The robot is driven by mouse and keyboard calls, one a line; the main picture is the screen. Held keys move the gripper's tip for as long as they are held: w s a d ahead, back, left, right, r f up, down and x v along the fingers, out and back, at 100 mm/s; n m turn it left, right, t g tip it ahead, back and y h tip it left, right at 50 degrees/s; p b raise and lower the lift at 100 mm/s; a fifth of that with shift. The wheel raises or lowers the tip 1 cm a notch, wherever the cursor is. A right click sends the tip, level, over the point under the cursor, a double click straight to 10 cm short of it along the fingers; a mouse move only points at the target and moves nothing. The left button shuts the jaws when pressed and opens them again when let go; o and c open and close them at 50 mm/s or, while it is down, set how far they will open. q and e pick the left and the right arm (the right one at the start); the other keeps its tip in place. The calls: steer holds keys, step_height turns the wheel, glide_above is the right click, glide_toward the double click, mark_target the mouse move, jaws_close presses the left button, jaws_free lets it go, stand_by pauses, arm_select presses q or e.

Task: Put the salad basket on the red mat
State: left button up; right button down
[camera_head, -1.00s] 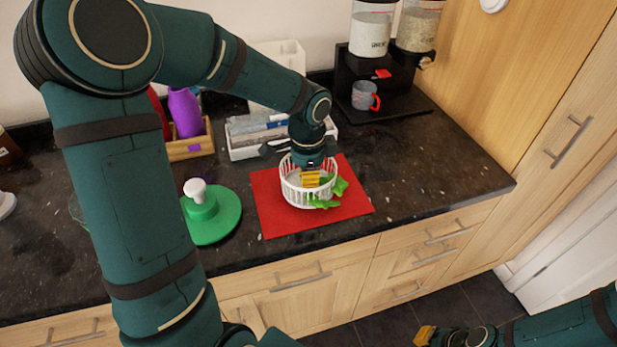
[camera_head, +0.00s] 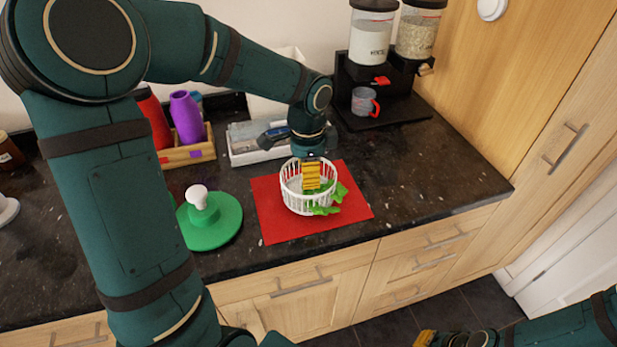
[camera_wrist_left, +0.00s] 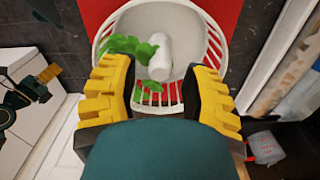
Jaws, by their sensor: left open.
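The white slatted salad basket (camera_head: 290,197) stands upright on the red mat (camera_head: 275,228), with mat showing around it. Green leaves (camera_head: 322,210) show at its right and front side. The wrist view shows the basket (camera_wrist_left: 221,45) from above, with leaves (camera_wrist_left: 130,46) and a white cylinder (camera_wrist_left: 160,58) inside. My left gripper (camera_head: 312,185) points down over the basket. Its yellow fingers are wide apart in the wrist view (camera_wrist_left: 159,70), with nothing clamped between them. My right gripper (camera_head: 425,339) is partly cut off at the bottom edge; its opening is unclear.
A green lid with a white knob (camera_head: 222,222) lies left of the mat. Behind are a wooden box (camera_head: 190,153) with red and purple bottles, a white tray (camera_head: 250,154) and a black dispenser stand (camera_head: 405,107) with a mug (camera_head: 362,101). Counter right of the mat is clear.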

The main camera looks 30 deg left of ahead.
arm_select(q)
step_height(320, 180, up, 8)
steer(key=shift+r+p, duration=0.1)
steer(key=shift+p, duration=0.7)
arm_select(e)
steer(key=shift+s+r, duration=0.2)
steer(key=shift+r, duration=0.85)
